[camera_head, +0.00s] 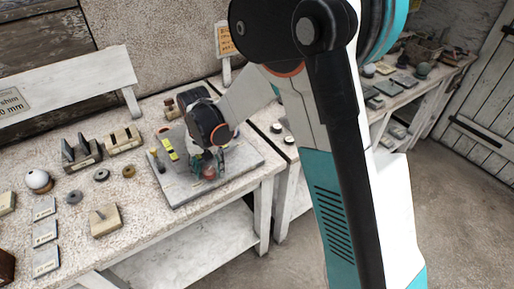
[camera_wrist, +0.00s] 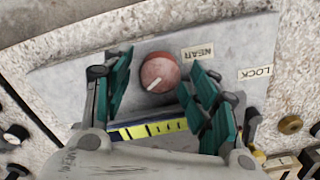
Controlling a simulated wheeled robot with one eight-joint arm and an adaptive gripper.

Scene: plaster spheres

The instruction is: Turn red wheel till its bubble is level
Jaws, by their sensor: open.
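The red wheel (camera_wrist: 160,73) is a round knob with a white pointer line toward the lower left of the wrist view. It sits on a grey plate (camera_wrist: 90,62) beside a NEAR label (camera_wrist: 198,51). My gripper (camera_wrist: 163,82) is open, its teal fingers on either side of the wheel, with gaps visible. The yellow-green bubble vial (camera_wrist: 150,130) lies below the wheel, partly hidden by my gripper; I cannot tell where its bubble is. In the head view the wheel (camera_head: 209,173) is small beneath my gripper (camera_head: 207,162), and the vial (camera_head: 169,149) is left of it.
A LOCK label (camera_wrist: 256,73) and a brass knob (camera_wrist: 290,124) lie right of the wheel. In the head view, a white sphere (camera_head: 38,180), slotted blocks (camera_head: 80,152) and small tiles (camera_head: 45,233) cover the bench's left. A sign (camera_head: 224,40) stands behind.

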